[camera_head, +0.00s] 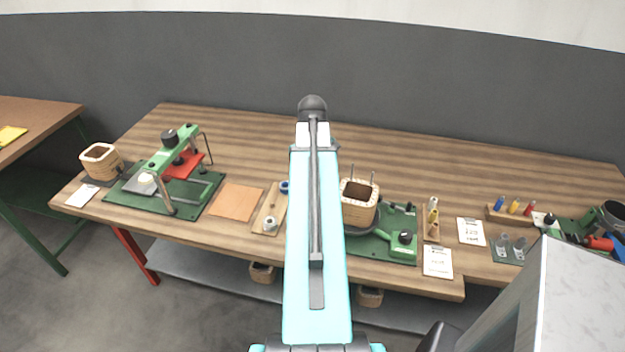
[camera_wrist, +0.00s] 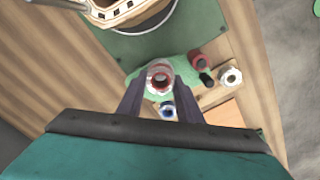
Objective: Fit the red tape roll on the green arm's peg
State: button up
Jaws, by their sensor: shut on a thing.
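In the wrist view, my gripper (camera_wrist: 159,92) is shut on the red tape roll (camera_wrist: 159,77), a reddish ring with a pale rim and an open centre. The roll is held between the fingertips, above a light green part (camera_wrist: 140,76) that seems to be the green arm. I cannot tell the height between them. The peg cannot be made out for sure; a red piece (camera_wrist: 196,60) with a black one beside it shows to the right of the roll. In the head view, my own arm hides the gripper and the roll.
A wooden board (camera_head: 262,218) carries a blue roll (camera_head: 284,187) and a white roll (camera_head: 269,223). An orange sheet (camera_head: 236,202) and a green press (camera_head: 160,160) are to the left. The table's back is clear.

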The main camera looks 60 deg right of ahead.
jog(key=shift+f, duration=0.5)
dwell(0.3)
jog(key=o, duration=1.5)
jog(key=shift+r, duration=0.15)
jog(key=shift+r+p, duration=1.8)
jog(key=shift+r, duration=0.6)
jog(key=shift+a+f, duration=0.1)
